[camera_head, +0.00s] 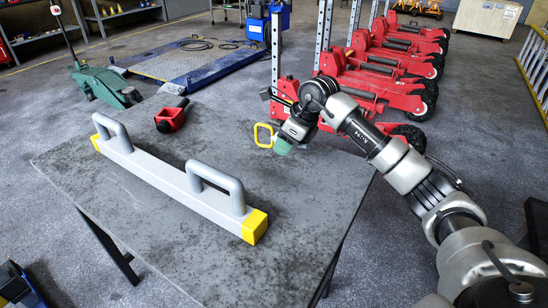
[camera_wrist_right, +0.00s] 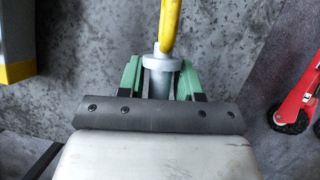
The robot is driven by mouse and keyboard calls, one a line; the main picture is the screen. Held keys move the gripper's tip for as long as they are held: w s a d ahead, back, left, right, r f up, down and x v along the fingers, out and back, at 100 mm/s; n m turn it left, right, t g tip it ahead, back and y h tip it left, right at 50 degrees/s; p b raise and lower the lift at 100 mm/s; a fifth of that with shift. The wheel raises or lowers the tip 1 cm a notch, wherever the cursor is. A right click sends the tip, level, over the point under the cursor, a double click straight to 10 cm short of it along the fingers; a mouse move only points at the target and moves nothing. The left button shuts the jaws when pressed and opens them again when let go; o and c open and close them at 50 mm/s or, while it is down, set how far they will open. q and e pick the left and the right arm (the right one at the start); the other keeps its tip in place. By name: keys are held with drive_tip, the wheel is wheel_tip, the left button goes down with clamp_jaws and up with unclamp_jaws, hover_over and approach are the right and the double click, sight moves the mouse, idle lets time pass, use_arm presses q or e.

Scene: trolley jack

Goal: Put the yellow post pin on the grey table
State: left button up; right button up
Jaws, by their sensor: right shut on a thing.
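The yellow post pin (camera_head: 264,135) is a yellow loop handle on a grey metal shank. My right gripper (camera_head: 283,146) is shut on the pin and holds it over the right rear part of the grey table (camera_head: 290,212). In the right wrist view the pin's grey shank (camera_wrist_right: 160,80) sits between the green fingers of the gripper (camera_wrist_right: 160,82), and its yellow handle points away from the palm. I cannot tell whether the pin touches the tabletop. My left gripper is not in view.
A long grey bar (camera_head: 170,182) with two handles and yellow ends lies across the table. The table's front right is clear.

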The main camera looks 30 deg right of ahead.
sight(270, 167)
drive_tip(key=shift+w+a+f, duration=0.3)
drive_tip(key=shift+a+f, duration=0.1)
drive_tip(key=shift+a, duration=0.1)
drive_tip(key=shift+w+a+f, duration=0.25)
drive_tip(key=shift+a+f, duration=0.1)
drive_tip(key=shift+a, duration=0.15)
wheel_tip(270, 167, down, 4)
drive_tip(key=shift+r, duration=0.1)
drive_tip(key=o, duration=1.1)
drive_tip(key=shift+d, duration=0.1)
drive_tip(key=shift+c, duration=0.2)
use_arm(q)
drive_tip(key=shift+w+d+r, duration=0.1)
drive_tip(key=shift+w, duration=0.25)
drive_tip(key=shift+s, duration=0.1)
